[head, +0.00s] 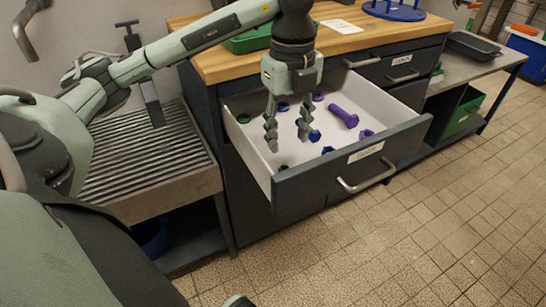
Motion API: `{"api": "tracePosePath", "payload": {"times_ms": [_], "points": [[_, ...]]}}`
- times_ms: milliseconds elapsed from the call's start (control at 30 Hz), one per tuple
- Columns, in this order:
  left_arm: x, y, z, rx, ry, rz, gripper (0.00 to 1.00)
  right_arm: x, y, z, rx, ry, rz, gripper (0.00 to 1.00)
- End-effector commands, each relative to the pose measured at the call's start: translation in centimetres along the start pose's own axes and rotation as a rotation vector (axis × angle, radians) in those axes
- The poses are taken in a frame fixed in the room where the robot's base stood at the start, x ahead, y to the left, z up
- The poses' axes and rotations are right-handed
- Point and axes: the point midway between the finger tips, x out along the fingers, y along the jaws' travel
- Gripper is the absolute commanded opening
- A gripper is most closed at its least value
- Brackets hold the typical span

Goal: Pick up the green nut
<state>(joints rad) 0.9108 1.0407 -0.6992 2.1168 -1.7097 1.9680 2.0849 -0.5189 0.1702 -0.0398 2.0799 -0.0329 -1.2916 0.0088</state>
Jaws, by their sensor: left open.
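An open drawer (393,137) in the dark workbench holds small green, blue and purple parts. A small green piece (243,118), which looks like a nut, lies at the drawer's left side. Another small green piece (283,168) lies near the front left corner, partly hidden by the drawer front, so its shape is unclear. My left gripper (288,140) points down over the left half of the drawer, fingers apart with nothing between them. The green pieces lie to the left of and below its fingers. My right gripper is not in view.
A purple bolt (343,116), a blue bolt (314,136) and several blue and purple nuts lie around the fingers. The drawer walls and front enclose them. A ribbed drain-board (150,165) is at left. The tiled floor at right is clear.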

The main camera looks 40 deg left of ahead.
Motion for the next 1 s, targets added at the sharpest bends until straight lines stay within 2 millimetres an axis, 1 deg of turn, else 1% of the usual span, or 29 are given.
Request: {"api": "tracePosePath", "payload": {"times_ms": [133, 267, 467, 533, 600, 733, 833, 1000], "points": [[0.1, 0.0, 0.0, 0.0, 0.0, 0.0, 0.45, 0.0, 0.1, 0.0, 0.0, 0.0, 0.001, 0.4], [1.2, 0.0, 0.0, -0.001, 0.0, 0.002, 0.45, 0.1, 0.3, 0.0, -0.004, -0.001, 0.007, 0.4], [3.4, 0.1, 0.0, 0.0, 0.001, 0.003, 0.45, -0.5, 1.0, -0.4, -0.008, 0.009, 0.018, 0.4], [4.5, 0.1, 0.1, 0.0, 0.001, 0.004, 0.45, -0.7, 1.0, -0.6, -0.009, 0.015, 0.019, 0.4], [5.6, 0.1, 0.1, -0.001, 0.001, 0.005, 0.45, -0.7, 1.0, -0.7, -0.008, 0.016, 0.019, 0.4], [7.3, 0.1, 0.1, 0.0, 0.001, 0.003, 0.45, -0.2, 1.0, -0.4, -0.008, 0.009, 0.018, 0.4], [7.8, 0.0, 0.1, 0.0, 0.0, 0.001, 0.45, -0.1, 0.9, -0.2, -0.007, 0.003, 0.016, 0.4], [7.8, 0.0, 0.1, 0.0, 0.0, 0.0, 0.45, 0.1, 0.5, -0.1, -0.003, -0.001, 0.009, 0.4]]}}
